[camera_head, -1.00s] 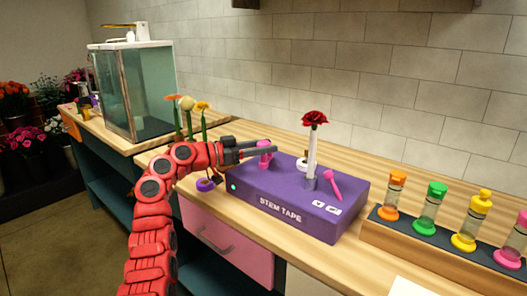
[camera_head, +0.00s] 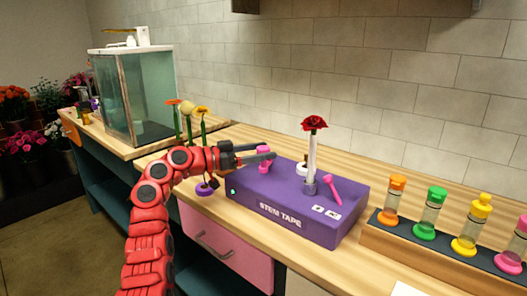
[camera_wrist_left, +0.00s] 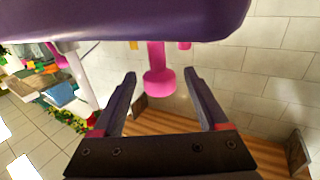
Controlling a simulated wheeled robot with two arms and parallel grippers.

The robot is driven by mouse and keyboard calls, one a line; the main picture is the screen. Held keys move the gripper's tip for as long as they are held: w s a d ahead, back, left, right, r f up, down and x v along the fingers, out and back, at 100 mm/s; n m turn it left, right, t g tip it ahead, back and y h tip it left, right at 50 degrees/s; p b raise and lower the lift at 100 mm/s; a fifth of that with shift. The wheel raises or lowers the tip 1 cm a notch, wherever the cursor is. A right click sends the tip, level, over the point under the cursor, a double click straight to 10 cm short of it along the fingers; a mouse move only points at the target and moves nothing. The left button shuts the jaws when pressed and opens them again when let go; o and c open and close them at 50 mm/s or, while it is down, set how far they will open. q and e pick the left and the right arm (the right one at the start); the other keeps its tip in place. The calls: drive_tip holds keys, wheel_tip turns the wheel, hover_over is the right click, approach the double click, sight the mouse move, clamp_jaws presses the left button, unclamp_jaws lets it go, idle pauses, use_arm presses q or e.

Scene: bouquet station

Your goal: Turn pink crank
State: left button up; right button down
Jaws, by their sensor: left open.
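The purple stem tape box (camera_head: 285,214) stands on the wooden counter. A pink upright post (camera_head: 263,165) rises at its left end, and a slanted pink lever (camera_head: 330,190) stands at its right end. My left gripper (camera_head: 270,153) is open at the left post, its fingers partly covering it. In the left wrist view, which looks upside down, a pink knobbed post (camera_wrist_left: 158,80) shows between the open fingers (camera_wrist_left: 160,74), with the purple box (camera_wrist_left: 120,20) above. I see no clear contact with either finger. My right gripper is not in view.
A red flower (camera_head: 314,123) stands in a pale tube on the box. A rack (camera_head: 430,250) with several coloured vials is at the right. Yellow and orange flowers (camera_head: 187,108) and a glass tank (camera_head: 135,95) are behind my arm. A purple ring (camera_head: 205,189) lies left of the box.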

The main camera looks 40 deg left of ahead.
use_arm(q)
drive_tip(key=v, duration=1.6)
drive_tip(key=shift+s+a+p, duration=0.15)
drive_tip(key=shift+s+p, duration=0.15)
drive_tip(key=shift+f, duration=0.1)
